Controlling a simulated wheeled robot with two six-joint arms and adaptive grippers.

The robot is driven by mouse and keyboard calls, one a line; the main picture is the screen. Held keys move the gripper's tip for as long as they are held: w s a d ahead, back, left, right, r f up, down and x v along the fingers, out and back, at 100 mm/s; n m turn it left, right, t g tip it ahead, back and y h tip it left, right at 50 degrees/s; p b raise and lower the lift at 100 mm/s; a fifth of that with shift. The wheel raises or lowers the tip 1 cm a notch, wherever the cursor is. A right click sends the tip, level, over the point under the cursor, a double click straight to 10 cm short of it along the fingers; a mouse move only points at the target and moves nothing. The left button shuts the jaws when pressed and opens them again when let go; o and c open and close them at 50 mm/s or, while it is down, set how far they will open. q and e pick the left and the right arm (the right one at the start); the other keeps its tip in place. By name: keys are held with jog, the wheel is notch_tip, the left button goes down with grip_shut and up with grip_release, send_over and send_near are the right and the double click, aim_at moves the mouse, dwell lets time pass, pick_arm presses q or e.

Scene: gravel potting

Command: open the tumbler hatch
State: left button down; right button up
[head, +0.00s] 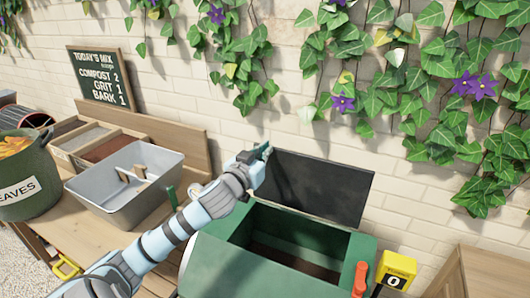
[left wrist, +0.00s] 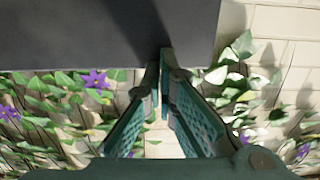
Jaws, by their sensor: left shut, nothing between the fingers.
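The green tumbler (head: 250,268) stands at the lower middle of the head view. Its dark hatch lid (head: 325,186) is raised upright at the back of the opening, and the dark inside shows below it. My left gripper (head: 265,153) is shut and empty at the lid's upper left corner. In the left wrist view the shut fingertips (left wrist: 165,55) lie over the lower edge of the dark lid panel (left wrist: 90,35); I cannot tell whether they touch it. My right gripper is not in view.
A grey tub (head: 125,185) and a divided wooden box (head: 92,140) stand on the bench to the left, beside a green leaves bin (head: 28,185). An orange-red handle (head: 360,279) and a yellow counter (head: 397,270) are at the tumbler's right. An ivy-covered brick wall rises behind.

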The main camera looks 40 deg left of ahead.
pick_arm(q)
jog(key=shift+g, duration=0.6)
jog(key=p+x, duration=0.1)
jog(key=p, duration=0.1)
jog(key=p+x, duration=0.3)
jog(key=shift+w+r+p, duration=0.2)
jog(key=shift+r+p, duration=0.1)
jog(key=shift+r, duration=0.05)
jog(key=shift+s+r, duration=0.1)
